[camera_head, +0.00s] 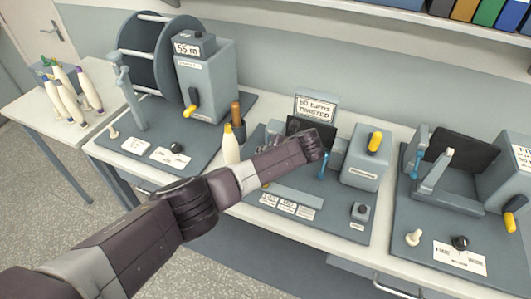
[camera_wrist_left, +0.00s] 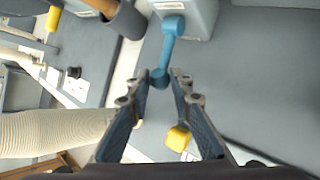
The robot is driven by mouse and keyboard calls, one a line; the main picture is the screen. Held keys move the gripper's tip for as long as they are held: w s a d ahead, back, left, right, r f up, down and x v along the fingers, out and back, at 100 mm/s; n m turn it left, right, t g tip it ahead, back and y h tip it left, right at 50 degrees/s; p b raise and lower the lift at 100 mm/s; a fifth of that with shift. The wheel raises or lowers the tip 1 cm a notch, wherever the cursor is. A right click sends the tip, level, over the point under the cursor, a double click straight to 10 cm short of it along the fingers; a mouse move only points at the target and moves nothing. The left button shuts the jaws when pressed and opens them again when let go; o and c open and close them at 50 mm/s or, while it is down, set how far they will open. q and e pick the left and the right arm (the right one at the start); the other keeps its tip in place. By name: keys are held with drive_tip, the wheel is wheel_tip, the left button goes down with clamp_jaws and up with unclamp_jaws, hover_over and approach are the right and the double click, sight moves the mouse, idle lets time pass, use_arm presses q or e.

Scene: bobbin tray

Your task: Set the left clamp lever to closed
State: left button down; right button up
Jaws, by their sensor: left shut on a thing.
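The left clamp lever (camera_wrist_left: 171,40) is a blue arm with a rounded knob, fixed to a grey block (camera_wrist_left: 196,14) in the left wrist view. My left gripper (camera_wrist_left: 165,77) is shut on its knob end, with a dark finger on each side. In the head view my left gripper (camera_head: 272,142) is partly hidden behind my own wrist, over the middle station (camera_head: 290,192). The held lever cannot be made out there. A second blue lever (camera_head: 323,166) stands to the right of my wrist. My right gripper is not in view.
A cream bobbin (camera_head: 230,147) and a cup with a wooden handle (camera_head: 237,129) stand left of the gripper. A grey box with a yellow handle (camera_head: 375,142) stands right. Other stations flank the middle one. Several bobbins stand on a side table (camera_head: 40,122).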

use_arm(q)
drive_tip(key=shift+r, duration=0.1)
idle(0.3)
drive_tip(key=c, duration=1.7)
unclamp_jaws()
drive_tip(key=shift+d+r, duration=0.1)
drive_tip(key=v, duration=1.1)
drive_tip(key=shift+s+d+r, duration=0.15)
drive_tip(key=shift+d+r, duration=0.05)
drive_tip(key=shift+r, duration=0.1)
